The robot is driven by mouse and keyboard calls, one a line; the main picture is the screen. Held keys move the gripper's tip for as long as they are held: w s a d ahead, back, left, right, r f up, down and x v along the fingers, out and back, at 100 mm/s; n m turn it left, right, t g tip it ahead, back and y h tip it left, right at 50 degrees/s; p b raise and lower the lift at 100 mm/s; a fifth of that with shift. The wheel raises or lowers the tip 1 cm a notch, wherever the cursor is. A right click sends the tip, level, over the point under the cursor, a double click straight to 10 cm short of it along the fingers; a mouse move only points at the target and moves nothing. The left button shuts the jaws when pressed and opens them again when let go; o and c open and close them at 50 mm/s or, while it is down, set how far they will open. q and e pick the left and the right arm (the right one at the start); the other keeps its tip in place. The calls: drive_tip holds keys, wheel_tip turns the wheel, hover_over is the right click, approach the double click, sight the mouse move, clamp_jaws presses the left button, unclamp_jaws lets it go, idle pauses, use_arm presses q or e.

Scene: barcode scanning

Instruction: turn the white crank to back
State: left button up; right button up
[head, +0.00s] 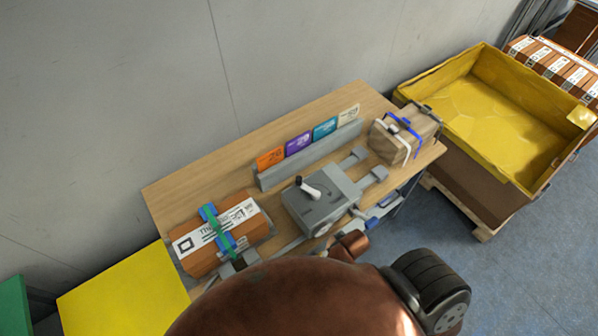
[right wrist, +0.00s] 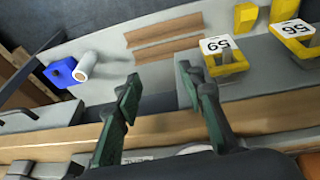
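The white crank (head: 309,188) is a short handle on top of the grey box-like device (head: 320,204) in the middle of the wooden table. In the head view it leans toward the upper left. My right gripper (right wrist: 160,80) is open and empty, its two dark green fingers apart over a surface in the right wrist view. In that view a white cylinder (right wrist: 87,65) stands out from a blue block (right wrist: 61,72), left of the fingers; I cannot tell whether it is the crank.
A strapped brown labelled package (head: 218,237) lies left on the table (head: 165,195). A rack of coloured cards (head: 298,144) stands behind the device. A yellow-lined bin (head: 515,95) is at right.

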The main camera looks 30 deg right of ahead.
wheel_tip(320, 180, up, 17)
drive_tip(key=w+d+t+p, duration=0.1)
drive_tip(key=p, duration=0.3)
drive_tip(key=w+d+r+n+t+h, duration=0.15)
drive_tip(key=w+r+n+t, duration=0.6)
drive_tip(key=w+r, duration=1.15)
drive_tip(key=w+a+r+n+t+y, duration=0.2)
drive_tip(key=w+a+r+n+t, duration=0.2)
drive_tip(key=w+a+r+t, duration=0.35)
drive_tip(key=w+a+r+n+y, duration=0.2)
drive_tip(key=a+r+n+y, duration=0.65)
drive_tip(key=a+n, duration=0.3)
drive_tip(key=s+a+f+n+g+y, duration=0.2)
drive_tip(key=a+f+n+g+y, duration=0.15)
drive_tip(key=a+n+g, duration=0.3)
drive_tip(key=s+a+f+n+g+y, duration=0.25)
drive_tip(key=a+f+n+g, duration=0.2)
drive_tip(key=a+n, duration=0.3)
drive_tip(key=n+g+h, duration=0.7)
drive_tip(key=g+h, duration=0.1)
drive_tip(key=h, duration=0.6)
hover_over(298, 178)
wheel_tip(298, 178, down, 17)
drive_tip(key=shift+r+p, duration=0.1)
drive_tip(key=shift+p, duration=0.25)
drive_tip(key=shift+f+p, duration=0.9)
drive_tip(key=shift+f, duration=2.9)
